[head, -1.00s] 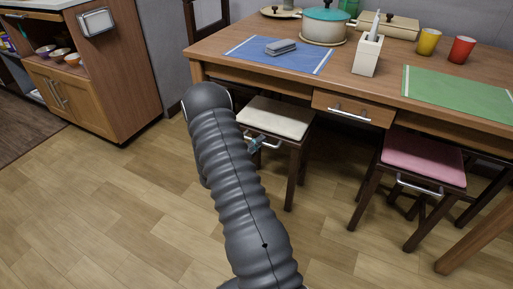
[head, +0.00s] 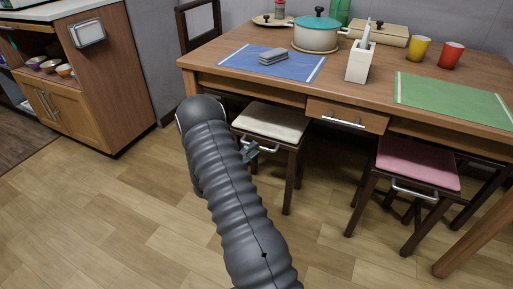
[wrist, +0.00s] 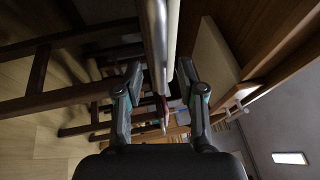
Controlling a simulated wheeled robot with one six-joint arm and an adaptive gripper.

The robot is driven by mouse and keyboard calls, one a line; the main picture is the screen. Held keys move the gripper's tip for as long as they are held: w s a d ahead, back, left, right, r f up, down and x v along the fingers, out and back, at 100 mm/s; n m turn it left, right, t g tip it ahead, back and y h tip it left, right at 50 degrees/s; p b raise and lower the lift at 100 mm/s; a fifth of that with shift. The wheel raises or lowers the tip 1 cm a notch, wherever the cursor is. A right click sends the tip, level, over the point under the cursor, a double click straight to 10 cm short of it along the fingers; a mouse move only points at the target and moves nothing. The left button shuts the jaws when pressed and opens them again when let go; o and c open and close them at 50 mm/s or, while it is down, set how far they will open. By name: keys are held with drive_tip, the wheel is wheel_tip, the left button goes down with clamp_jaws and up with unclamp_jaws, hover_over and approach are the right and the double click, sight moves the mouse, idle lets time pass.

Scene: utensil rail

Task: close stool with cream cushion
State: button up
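The stool with the cream cushion (head: 272,121) stands upright on dark legs under the left part of the table's front edge, with much of its cushion showing in front. A metal bar handle (head: 266,149) sits on its front side. My gripper (head: 249,151) is at that handle, partly hidden by my arm in the head view. In the wrist view my gripper (wrist: 160,70) has its two fingers apart, with the metal handle (wrist: 160,35) running between them. I cannot tell whether either finger touches the bar.
The wooden table (head: 215,55) carries a blue mat (head: 290,70), a teal-lidded pot (head: 318,30), a white holder (head: 360,62), a green mat (head: 450,100) and cups. A stool with a pink cushion (head: 418,163) stands to the right. A wooden cabinet (head: 105,90) is at left. Front floor is clear.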

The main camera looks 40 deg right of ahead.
drive_tip(key=a+f, duration=0.1)
drive_tip(key=a, duration=0.8)
drive_tip(key=shift+s+a+f, duration=0.2)
drive_tip(key=shift+s+f, duration=0.1)
drive_tip(key=shift+f, duration=0.05)
drive_tip(key=s+f+m+g+y, duration=0.45)
drive_tip(key=s+m, duration=0.35)
drive_tip(key=m, duration=0.2)
drive_tip(key=s+a+r+m+g+y, duration=0.3)
drive_tip(key=s+a+r+m+y, duration=0.25)
drive_tip(key=m, duration=0.55)
drive_tip(key=s+a+r+m+t+y, duration=0.3)
drive_tip(key=s+a+r+m+y, duration=0.1)
drive_tip(key=a+r+m, duration=0.25)
drive_tip(key=s+a+r+m+t+y, duration=0.3)
drive_tip(key=a+r+m+y, duration=0.1)
drive_tip(key=a+r+m, duration=0.25)
drive_tip(key=s+a+r+m+t+y, duration=0.1)
drive_tip(key=s+a+r+t, duration=0.1)
drive_tip(key=r, duration=0.4)
drive_tip(key=s+a+r+t+y, duration=0.1)
drive_tip(key=s+a+r+t, duration=0.1)
drive_tip(key=s+r+t, duration=0.2)
wheel_tip(320, 180, up, 3)
drive_tip(key=shift+a+f+m+p, duration=0.1)
drive_tip(key=shift+a+m+p, duration=0.15)
drive_tip(key=shift+m+p, duration=0.2)
